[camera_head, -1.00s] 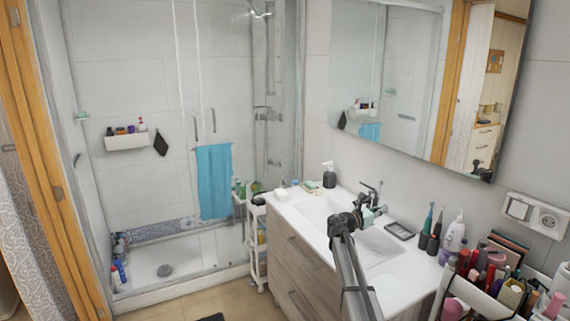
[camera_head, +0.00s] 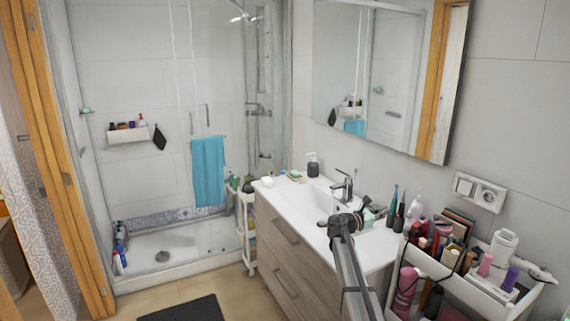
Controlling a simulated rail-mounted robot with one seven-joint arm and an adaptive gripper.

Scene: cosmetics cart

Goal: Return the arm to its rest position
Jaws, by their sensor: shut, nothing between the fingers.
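My arm rises from the bottom of the head view, folded upward in front of the sink counter. My gripper (camera_head: 365,205) is at its top end, small and partly hidden behind the arm's joint. It is shut and empty. In the picture it overlaps the right part of the white counter, with the tap just to its left.
The cosmetics cart (camera_head: 428,262), full of bottles and brushes, stands at the lower right, close to my arm. The washbasin cabinet (camera_head: 290,250) is to the left. A dark mat (camera_head: 185,309) lies on the floor, and open floor lies before the shower (camera_head: 165,235).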

